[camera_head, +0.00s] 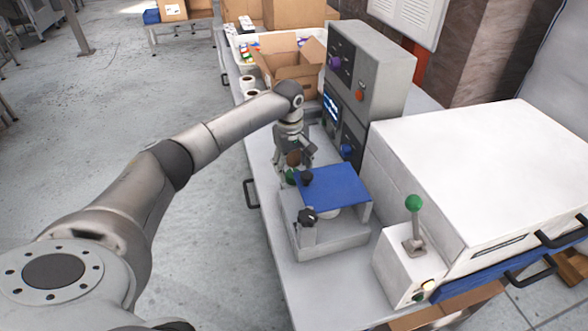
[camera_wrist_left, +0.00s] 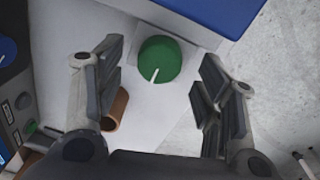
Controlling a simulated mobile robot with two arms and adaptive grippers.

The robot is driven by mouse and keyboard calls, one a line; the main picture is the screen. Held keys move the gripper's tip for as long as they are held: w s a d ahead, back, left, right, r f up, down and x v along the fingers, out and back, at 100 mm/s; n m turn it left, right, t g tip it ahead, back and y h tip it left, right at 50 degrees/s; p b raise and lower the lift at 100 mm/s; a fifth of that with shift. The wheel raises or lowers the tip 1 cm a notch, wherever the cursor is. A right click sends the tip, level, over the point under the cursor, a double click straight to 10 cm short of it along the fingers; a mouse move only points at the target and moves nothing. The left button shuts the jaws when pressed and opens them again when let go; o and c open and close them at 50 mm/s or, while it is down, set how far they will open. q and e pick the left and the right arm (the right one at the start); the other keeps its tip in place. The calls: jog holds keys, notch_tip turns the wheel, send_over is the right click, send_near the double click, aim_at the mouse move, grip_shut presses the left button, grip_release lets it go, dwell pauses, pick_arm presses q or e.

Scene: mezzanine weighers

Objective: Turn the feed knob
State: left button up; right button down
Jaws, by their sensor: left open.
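A round green knob (camera_wrist_left: 160,60) with a white pointer line shows in the left wrist view, on a pale surface between the two fingers of my left gripper (camera_wrist_left: 160,85). The fingers are open and apart, one on each side, with visible gaps to the knob. In the head view my left gripper (camera_head: 300,150) points down by the blue-topped unit, and the green knob (camera_head: 290,177) is partly hidden there. A purple knob (camera_head: 335,62) and a blue knob (camera_head: 346,151) are on the grey control cabinet (camera_head: 379,70). No label shows which is the feed knob. My right gripper is not in view.
A brown cylinder (camera_wrist_left: 117,108) is close to the left finger in the wrist view. The blue plate (camera_head: 335,187) and a black knob (camera_head: 308,217) are close by. A green-topped lever (camera_head: 413,203) and cardboard box (camera_head: 300,70) stand farther off.

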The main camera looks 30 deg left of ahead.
pick_arm(q)
jog(key=shift+f, duration=1.2)
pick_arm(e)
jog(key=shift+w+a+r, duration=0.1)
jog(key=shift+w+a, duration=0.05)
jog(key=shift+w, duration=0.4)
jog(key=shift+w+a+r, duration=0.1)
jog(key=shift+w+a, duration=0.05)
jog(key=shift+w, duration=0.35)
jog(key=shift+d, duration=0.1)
